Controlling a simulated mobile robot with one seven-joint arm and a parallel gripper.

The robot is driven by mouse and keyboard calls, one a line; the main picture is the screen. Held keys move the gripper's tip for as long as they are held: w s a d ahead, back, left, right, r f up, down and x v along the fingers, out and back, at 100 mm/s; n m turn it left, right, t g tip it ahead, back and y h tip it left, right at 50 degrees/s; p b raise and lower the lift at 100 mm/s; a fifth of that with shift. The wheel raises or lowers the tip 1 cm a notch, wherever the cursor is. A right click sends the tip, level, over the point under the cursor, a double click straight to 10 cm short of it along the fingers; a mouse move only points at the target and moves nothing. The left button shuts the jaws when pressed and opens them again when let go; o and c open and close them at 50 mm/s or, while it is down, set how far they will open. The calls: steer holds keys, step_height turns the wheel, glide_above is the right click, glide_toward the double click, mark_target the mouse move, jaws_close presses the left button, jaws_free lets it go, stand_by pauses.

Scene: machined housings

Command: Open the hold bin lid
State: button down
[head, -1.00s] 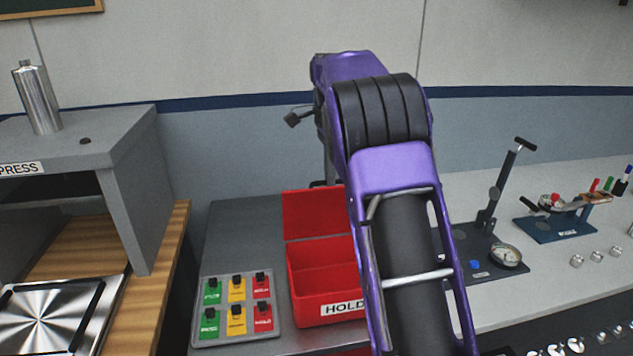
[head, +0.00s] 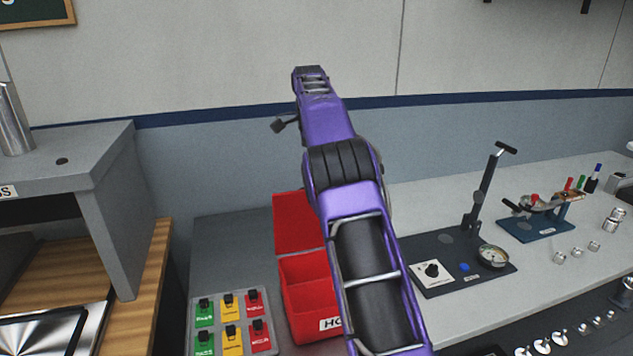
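The red hold bin (head: 305,298) stands on the dark grey bench top in the head view. Its lid (head: 296,222) is raised at the back, tilted up, and the inside of the bin shows. My purple arm passes in front of the bin's right side and covers part of its label and right wall. The arm reaches up and away, above and behind the bin. The gripper's fingers cannot be made out in this view.
A button-like panel of green, yellow and red tags (head: 230,322) lies left of the bin. A grey press housing (head: 110,200) stands further left. A gauge fixture with a lever (head: 465,262) and a blue-based fixture (head: 535,230) stand on the right bench.

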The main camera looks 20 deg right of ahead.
steer(key=shift+f, duration=0.25)
stand_by(0.4)
steer(key=c, duration=0.9)
jaws_free()
steer(key=shift+w, duration=0.15)
steer(key=shift+r, duration=0.2)
